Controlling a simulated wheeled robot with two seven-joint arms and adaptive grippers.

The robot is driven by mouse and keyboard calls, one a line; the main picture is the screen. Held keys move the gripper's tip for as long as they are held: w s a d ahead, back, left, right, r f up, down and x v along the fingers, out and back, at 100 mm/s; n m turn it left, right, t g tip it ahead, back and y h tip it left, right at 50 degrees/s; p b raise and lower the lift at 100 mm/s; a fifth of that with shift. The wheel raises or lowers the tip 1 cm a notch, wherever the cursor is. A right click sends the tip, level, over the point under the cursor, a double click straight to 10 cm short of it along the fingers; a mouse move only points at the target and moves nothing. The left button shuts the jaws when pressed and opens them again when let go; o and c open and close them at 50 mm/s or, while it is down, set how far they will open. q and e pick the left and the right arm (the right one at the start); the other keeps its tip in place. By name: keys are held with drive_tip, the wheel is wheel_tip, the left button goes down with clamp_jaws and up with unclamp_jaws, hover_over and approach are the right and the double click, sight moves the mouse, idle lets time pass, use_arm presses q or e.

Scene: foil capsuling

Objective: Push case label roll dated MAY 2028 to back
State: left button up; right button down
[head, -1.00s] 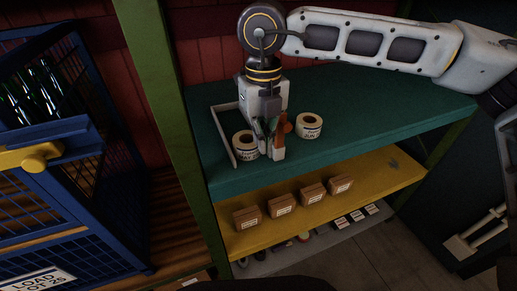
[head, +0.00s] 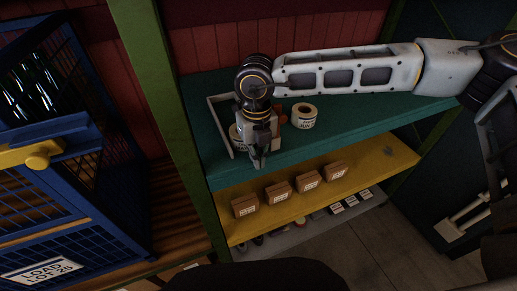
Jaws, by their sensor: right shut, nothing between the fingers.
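Two label rolls stand on the green top shelf (head: 340,141). One label roll (head: 303,116) stands to the right of my right gripper, with dark print on its side too small to read surely. The other label roll (head: 235,137) stands at the left, inside the pale frame, mostly hidden behind my gripper. I cannot read its date. My right gripper (head: 257,164) is shut and empty, pointing down near the shelf's front edge, in front of the left roll. A small orange-brown object (head: 283,118) is partly hidden behind it. My left gripper is out of view.
A green post (head: 164,105) and a blue cage (head: 88,150) stand at the left. The green shelf is clear to the right.

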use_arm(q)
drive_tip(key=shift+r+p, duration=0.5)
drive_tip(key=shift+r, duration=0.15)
use_arm(e)
drive_tip(key=shift+w+a, duration=0.25)
drive_tip(key=shift+w, duration=0.45)
drive_tip(key=shift+w+a, duration=0.2)
drive_tip(key=shift+w, duration=0.45)
drive_tip(key=shift+w, duration=0.1)
